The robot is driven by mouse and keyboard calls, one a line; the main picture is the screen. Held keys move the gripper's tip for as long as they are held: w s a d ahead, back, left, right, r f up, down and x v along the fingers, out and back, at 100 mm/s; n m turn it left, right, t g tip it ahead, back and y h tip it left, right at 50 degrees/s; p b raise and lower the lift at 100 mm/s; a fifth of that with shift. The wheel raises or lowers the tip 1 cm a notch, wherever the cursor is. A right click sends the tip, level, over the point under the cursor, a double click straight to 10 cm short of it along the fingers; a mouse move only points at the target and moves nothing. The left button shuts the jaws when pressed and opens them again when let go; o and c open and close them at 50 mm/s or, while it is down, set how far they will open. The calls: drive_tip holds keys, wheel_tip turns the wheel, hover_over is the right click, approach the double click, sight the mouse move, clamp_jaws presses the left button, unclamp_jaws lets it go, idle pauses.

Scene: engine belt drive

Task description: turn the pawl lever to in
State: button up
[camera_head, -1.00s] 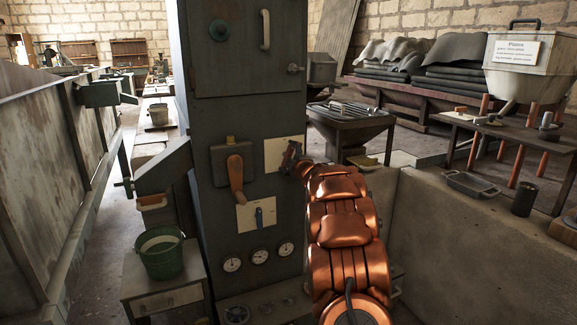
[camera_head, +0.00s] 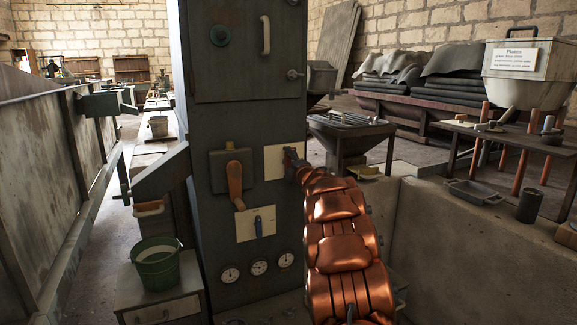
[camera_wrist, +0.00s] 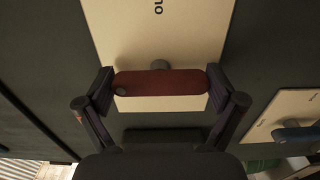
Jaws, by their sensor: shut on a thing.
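A dark red lever (camera_wrist: 160,83) on a cream plate (camera_wrist: 160,35) fills the middle of the wrist view. It lies crosswise in that view, with a grey pivot pin beside it. My gripper (camera_wrist: 158,84) has one finger at each end of the lever and is shut on it. In the head view the same plate (camera_head: 273,164) is on the front of the dark cabinet, and my gripper (camera_head: 293,162) hides most of the lever. The plate's lettering is only partly in view and I cannot read it surely.
An orange-handled crank (camera_head: 235,182) is left of the plate, and a blue lever (camera_head: 258,226) on another cream plate is below. Round gauges (camera_head: 259,267) sit lower on the cabinet (camera_head: 235,120). A low concrete wall (camera_head: 465,245) stands right of my arm.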

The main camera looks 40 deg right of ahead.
drive_tip(key=shift+a, duration=0.1)
drive_tip(key=o, duration=0.8)
drive_tip(key=shift+s, duration=0.1)
drive_tip(key=shift+v, duration=5.9)
